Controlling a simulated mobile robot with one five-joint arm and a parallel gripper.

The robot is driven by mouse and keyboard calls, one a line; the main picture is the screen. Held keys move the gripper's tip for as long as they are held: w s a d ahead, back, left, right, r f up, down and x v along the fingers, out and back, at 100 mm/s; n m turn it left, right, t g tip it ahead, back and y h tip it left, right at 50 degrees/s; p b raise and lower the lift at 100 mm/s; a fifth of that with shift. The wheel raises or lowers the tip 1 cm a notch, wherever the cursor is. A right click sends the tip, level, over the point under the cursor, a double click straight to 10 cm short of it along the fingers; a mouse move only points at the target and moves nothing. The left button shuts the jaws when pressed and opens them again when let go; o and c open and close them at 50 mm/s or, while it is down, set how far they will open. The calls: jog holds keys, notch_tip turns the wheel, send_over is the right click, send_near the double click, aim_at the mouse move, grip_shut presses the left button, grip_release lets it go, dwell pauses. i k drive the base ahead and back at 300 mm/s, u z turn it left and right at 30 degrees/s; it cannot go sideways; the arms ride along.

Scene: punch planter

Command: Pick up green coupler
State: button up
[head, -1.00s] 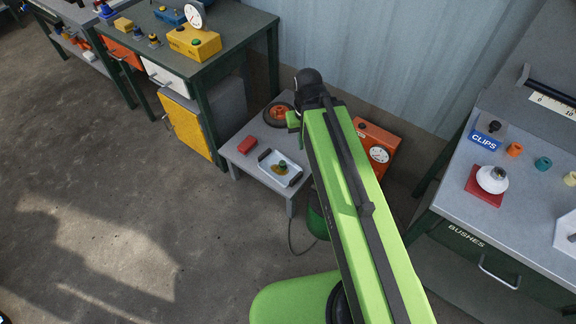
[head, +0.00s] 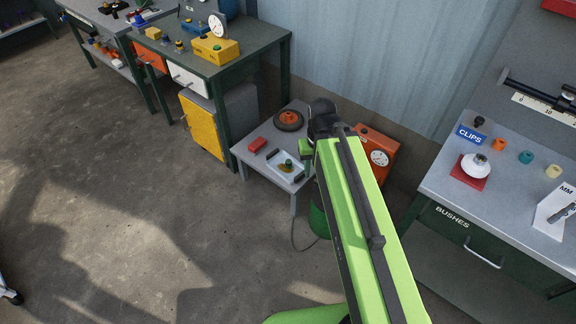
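A small green-topped piece (head: 288,163), perhaps the green coupler, is in a shallow white tray (head: 272,176) on the low grey table (head: 247,158). It is too small to make out its shape. My bright green arm reaches from the bottom of the head view up to the right side of this table. Its dark joint is above the table's back right corner.
An orange box with a dial (head: 378,155) stands right of my arm. A dark green workbench (head: 262,36) is behind left, a bushes bench (head: 440,185) right. Floor at left is clear.

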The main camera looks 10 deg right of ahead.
aim_at(288, 164)
jog(key=u, duration=0.45)
jog(key=i, duration=1.4)
jog(key=u, duration=0.95)
jog(key=k, duration=0.8)
jog(key=u, duration=0.15)
jog(key=i, duration=0.95)
jog(key=z, duration=0.1)
